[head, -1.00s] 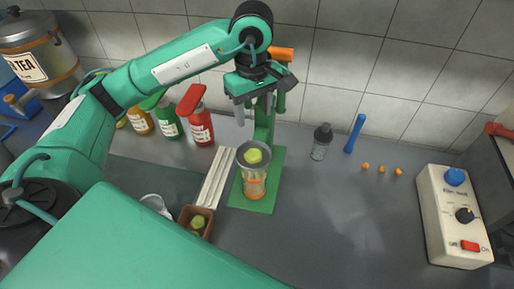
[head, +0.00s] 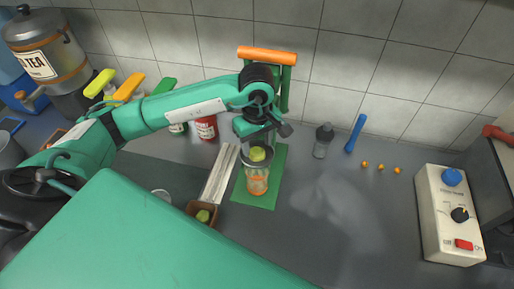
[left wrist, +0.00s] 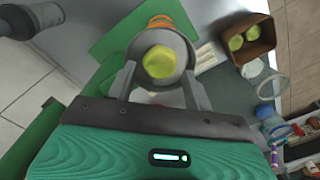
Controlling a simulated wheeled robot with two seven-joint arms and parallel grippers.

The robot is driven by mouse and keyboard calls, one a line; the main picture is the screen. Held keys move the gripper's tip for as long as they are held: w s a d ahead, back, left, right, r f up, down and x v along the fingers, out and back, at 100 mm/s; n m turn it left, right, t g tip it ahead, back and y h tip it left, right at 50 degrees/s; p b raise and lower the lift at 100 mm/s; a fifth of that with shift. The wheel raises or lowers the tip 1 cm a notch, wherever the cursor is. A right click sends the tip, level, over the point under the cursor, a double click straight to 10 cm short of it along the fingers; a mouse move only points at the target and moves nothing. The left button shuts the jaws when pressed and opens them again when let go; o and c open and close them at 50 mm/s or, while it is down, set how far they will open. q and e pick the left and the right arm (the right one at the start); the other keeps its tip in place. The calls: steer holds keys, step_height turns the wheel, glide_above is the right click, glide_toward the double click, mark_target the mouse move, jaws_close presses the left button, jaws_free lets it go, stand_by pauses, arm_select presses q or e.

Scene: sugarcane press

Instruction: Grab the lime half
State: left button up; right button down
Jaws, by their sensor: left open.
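A yellow-green lime half (head: 257,154) sits in the grey metal cup (head: 247,160) on top of the glass with orange markings (head: 257,180). In the left wrist view the lime half (left wrist: 160,62) lies in the cup's bowl, between my left gripper's fingertips in the picture. My left gripper (left wrist: 157,82) is open, its fingers apart on either side of the cup, with nothing held. In the head view the left gripper (head: 257,135) is just above and behind the cup, its fingers mostly hidden. My right gripper is not in view.
The glass stands on a green base (head: 272,190) of the press with an orange handle (head: 267,55). A brown box (head: 203,214) with more limes is at left front. A dark-capped bottle (head: 322,142) and blue stick (head: 355,133) stand right.

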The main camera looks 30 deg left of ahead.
mark_target(257, 149)
arm_select(q)
steer(key=shift+f, duration=1.15)
steer(key=c, duration=0.8)
steer(key=shift+r, duration=0.1)
steer(key=shift+r, duration=0.4)
steer(key=shift+r+b, duration=1.55)
steer(key=shift+r, duration=7.75)
